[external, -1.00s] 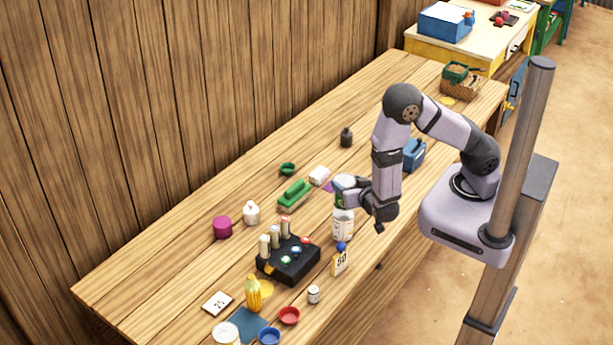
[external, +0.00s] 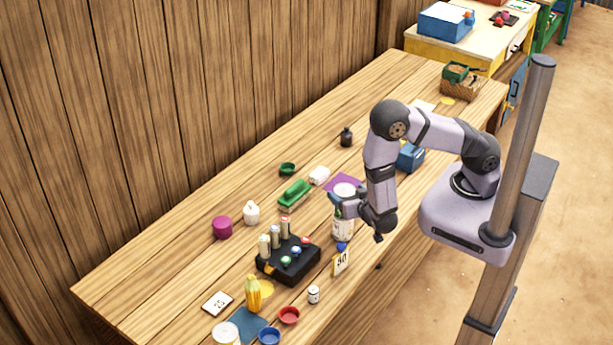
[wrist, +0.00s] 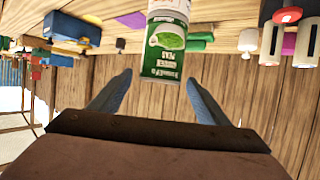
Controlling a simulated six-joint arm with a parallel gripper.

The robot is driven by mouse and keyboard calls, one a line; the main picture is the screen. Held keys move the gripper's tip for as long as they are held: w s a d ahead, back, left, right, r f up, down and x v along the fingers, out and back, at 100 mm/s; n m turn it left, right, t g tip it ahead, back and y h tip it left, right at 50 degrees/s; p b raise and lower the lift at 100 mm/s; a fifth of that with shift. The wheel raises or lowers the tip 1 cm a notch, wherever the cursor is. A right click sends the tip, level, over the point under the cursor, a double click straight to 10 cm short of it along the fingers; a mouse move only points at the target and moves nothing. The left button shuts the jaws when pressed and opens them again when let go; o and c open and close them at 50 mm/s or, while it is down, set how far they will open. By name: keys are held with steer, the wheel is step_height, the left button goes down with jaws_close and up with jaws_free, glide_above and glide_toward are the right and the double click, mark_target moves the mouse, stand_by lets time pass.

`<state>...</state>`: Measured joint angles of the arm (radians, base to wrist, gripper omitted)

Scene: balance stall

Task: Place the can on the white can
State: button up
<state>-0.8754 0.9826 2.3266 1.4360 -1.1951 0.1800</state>
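My gripper (external: 338,204) is beside the stack. In the wrist view my gripper (wrist: 157,78) has its fingers apart on either side of the can's near end, with a gap visible at the left finger.
A black rack with bottles (external: 288,260) stands left of the cans. A green brush (external: 294,194) and purple mat (external: 338,179) lie behind. A blue box (external: 411,157) is to the right. The left back table is mostly clear.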

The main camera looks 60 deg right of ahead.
steer(key=shift+r, duration=0.2)
steer(key=shift+s+a, duration=0.2)
steer(key=shift+a, duration=0.05)
steer(key=b+v, duration=0.3)
steer(key=v, duration=0.8)
steer(key=shift+s+r, duration=0.2)
steer(key=w+a+f+n+g+y, duration=0.1)
steer(key=w+a+n+g+y, duration=0.3)
steer(key=w+a+y, duration=0.5)
steer(key=s+d+r+n+g, duration=0.1)
steer(key=s+d+g, duration=0.1)
steer(key=s+d, duration=0.2)
steer(key=s+d+r+n+g, duration=0.1)
steer(key=s+d, duration=0.3)
steer(key=d, duration=0.6)
steer(key=s+d+r+n+g+h, duration=0.1)
steer(key=s+d+g, duration=0.3)
steer(key=d, duration=0.3)
steer(key=shift+s+r, duration=0.3)
steer(key=shift+s, duration=0.15)
